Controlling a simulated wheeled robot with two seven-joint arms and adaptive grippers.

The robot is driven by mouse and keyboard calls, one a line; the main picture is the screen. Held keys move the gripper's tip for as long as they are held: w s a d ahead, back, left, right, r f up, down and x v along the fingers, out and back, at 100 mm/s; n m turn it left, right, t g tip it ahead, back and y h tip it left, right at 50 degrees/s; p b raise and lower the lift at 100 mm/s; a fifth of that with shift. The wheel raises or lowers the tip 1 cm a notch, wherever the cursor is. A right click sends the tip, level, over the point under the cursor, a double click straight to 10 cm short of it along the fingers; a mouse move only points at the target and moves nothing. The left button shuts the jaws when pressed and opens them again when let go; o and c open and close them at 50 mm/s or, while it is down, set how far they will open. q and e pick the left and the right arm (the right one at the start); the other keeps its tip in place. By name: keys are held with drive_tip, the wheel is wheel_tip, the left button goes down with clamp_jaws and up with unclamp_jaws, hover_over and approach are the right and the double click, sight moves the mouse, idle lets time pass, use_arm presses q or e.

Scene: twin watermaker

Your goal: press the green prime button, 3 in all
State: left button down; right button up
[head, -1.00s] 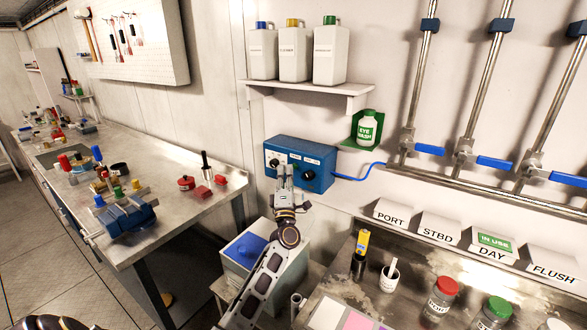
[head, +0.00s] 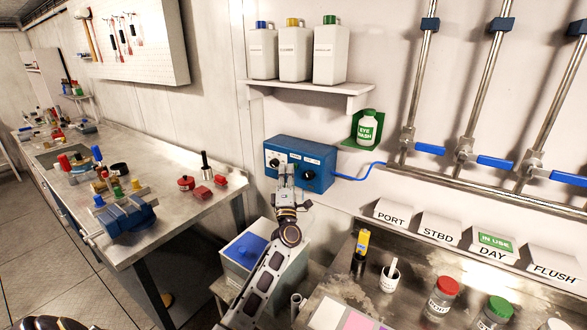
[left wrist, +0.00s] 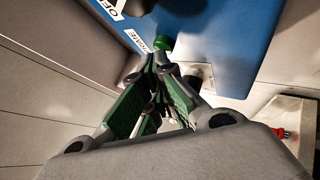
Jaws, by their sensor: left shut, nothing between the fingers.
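The blue control box (head: 318,180) is on the white wall, with white label plates and dark knobs on its front. The green prime button (left wrist: 162,43) shows in the left wrist view, beside a label reading PRIME (left wrist: 136,41). My left gripper (head: 285,171) is shut and empty, with its tips in front of the lower part of the box. In the left wrist view, the gripper tips (left wrist: 160,62) are right by the green button; whether they touch it I cannot tell. In the head view the gripper hides the button. My right gripper is not in view.
A blue cable (head: 362,173) runs right from the box to the pipes with blue valve handles (head: 430,149). A shelf (head: 310,91) with several white bottles is above. An eye wash bottle (head: 367,126) is to the right. A blue-lidded bin (head: 246,249) stands below.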

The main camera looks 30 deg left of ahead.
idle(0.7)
use_arm(q)
drive_tip(key=shift+s+p, duration=0.3)
drive_tip(key=shift+s, duration=0.45)
drive_tip(key=shift+s, duration=0.1)
drive_tip(key=shift+s+a+p, duration=0.2)
drive_tip(key=shift+s+p, duration=0.55)
drive_tip(key=shift+s, duration=1.7)
drive_tip(key=shift+f, duration=0.15)
idle(0.3)
